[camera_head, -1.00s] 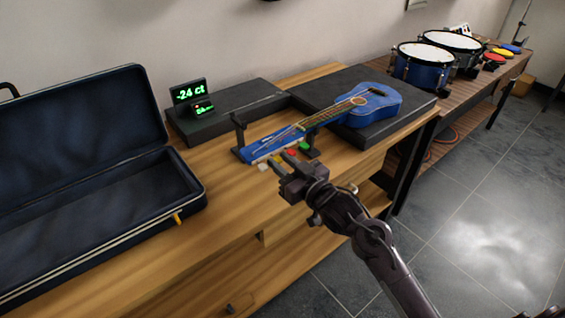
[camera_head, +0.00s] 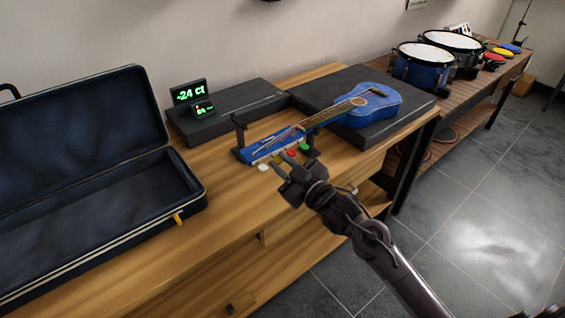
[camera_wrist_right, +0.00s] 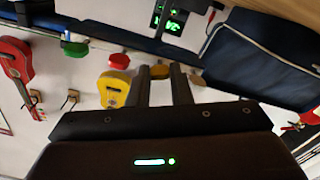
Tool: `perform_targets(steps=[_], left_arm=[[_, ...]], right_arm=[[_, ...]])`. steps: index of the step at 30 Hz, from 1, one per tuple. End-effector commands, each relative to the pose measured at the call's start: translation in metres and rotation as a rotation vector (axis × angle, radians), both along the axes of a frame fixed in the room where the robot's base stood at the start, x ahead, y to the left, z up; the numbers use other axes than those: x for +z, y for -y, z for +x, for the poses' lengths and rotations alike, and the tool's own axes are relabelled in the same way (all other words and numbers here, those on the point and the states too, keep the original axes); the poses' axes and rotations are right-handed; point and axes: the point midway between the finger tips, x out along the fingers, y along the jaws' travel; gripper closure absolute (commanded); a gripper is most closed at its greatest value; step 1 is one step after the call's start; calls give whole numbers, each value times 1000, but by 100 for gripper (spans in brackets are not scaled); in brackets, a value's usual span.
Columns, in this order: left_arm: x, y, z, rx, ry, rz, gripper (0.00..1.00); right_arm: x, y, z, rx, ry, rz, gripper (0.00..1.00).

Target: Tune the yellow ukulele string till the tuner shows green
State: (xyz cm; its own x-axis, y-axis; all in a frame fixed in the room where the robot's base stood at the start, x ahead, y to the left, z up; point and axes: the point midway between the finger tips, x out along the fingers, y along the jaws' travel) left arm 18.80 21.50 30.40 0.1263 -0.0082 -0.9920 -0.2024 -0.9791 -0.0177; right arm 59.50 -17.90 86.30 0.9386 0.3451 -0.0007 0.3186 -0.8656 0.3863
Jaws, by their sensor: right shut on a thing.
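The blue ukulele (camera_head: 370,104) lies on a black block, its neck and headstock (camera_head: 262,151) reaching left over the wooden table. Coloured tuning pegs line the headstock's near edge: green (camera_head: 304,147), red (camera_head: 291,153) and white (camera_head: 263,167). My right gripper (camera_head: 281,161) is at the peg between red and white and partly hides it. In the right wrist view that yellow peg (camera_wrist_right: 158,71) sits between the two fingertips, and the gripper is shut on it. The tuner (camera_head: 189,92) reads -24 ct in green characters; its smaller lower screen is too small to read. My left gripper is not in view.
An open dark blue case (camera_head: 95,235) stands at the left of the table. Black supports (camera_head: 240,135) hold the neck. Drums (camera_head: 420,65) stand on a farther bench. A yellow ukulele (camera_wrist_right: 115,88) and a red one (camera_wrist_right: 15,58) show in the right wrist view.

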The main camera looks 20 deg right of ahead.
Motion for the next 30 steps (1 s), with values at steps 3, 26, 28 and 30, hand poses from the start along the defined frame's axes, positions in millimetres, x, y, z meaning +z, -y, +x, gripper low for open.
perform_targets(steps=[3,26,28,30], left_arm=[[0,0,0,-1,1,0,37],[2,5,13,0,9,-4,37],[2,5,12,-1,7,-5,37],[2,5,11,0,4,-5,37]], right_arm=[[0,0,0,1,40,-108,100],[-2,-1,-1,2,276,-748,100],[-2,-2,0,1,291,-790,100],[-2,-2,-1,1,306,-826,100]])
